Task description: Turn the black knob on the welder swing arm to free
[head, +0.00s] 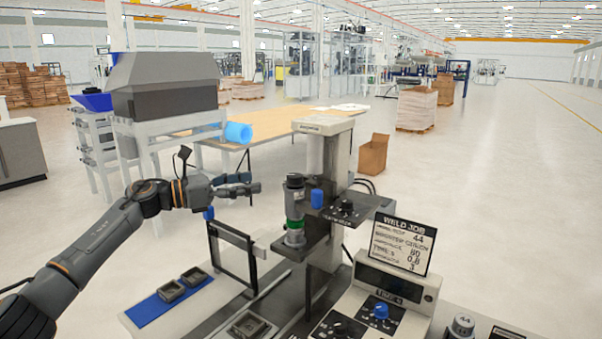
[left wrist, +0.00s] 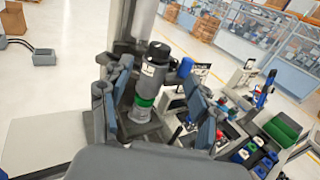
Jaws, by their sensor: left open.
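The welder (head: 325,150) stands right of centre in the head view, with a dark swing arm (head: 370,203) reaching out from its pale column. A black knob (head: 346,207) sits on the arm's labelled panel; its pointer setting is too small to read. A blue knob (head: 317,198) is beside it, next to the grey and black cylindrical head (head: 295,205) with a green band. My left gripper (head: 250,183) is open and empty, left of the head and apart from the black knob. In the left wrist view its open fingers (left wrist: 155,80) frame the cylindrical head (left wrist: 148,85). My right gripper is not in view.
A weld job card (head: 402,243) stands on the control box (head: 395,290), which has a blue dial (head: 381,311). A dark upright frame (head: 232,250) stands below my gripper, near a blue mat (head: 165,304) with dark parts. A wooden table (head: 265,125) is behind.

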